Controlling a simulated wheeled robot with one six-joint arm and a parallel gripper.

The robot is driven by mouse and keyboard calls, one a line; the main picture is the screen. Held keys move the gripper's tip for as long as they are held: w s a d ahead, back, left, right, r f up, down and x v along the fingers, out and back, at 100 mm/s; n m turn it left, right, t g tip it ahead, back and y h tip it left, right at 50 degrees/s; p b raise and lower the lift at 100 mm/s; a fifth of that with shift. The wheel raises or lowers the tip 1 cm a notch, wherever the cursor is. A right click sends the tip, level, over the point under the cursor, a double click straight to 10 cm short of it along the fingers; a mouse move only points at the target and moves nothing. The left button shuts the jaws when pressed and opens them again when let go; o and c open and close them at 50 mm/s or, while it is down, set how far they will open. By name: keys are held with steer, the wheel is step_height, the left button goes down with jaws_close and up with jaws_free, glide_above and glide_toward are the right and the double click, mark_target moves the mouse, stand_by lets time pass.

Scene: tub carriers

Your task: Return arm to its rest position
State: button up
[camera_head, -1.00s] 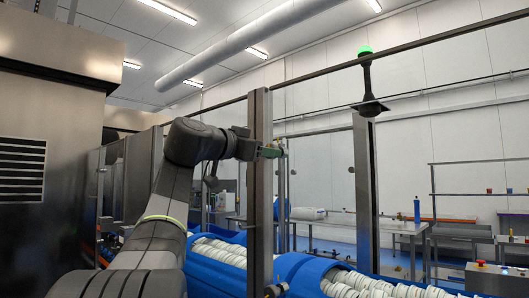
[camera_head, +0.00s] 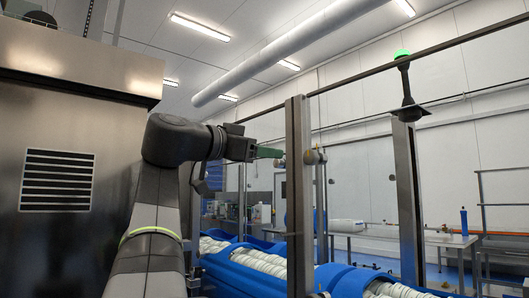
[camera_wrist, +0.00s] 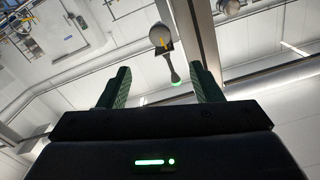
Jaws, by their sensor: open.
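My gripper (camera_head: 270,152) is at the end of my raised grey arm, left of the middle in the head view, near a grey metal post. In the wrist view, my gripper (camera_wrist: 160,86) shows two green fingers spread well apart with nothing between them. Beyond the fingers, the wrist view shows the ceiling, wall and a post. My arm rises from the bottom, bends at the elbow and points right. The base of my arm is out of view.
A steel cabinet (camera_head: 75,180) with a dark vent stands close on the left. The metal post (camera_head: 298,190) stands near my gripper. Blue tubs (camera_head: 245,276) filled with white rolled items lie below.

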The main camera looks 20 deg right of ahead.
mark_target(308, 157)
steer(key=p+x, duration=0.2)
steer(key=x, duration=1.2)
steer(key=shift+s+a, duration=0.1)
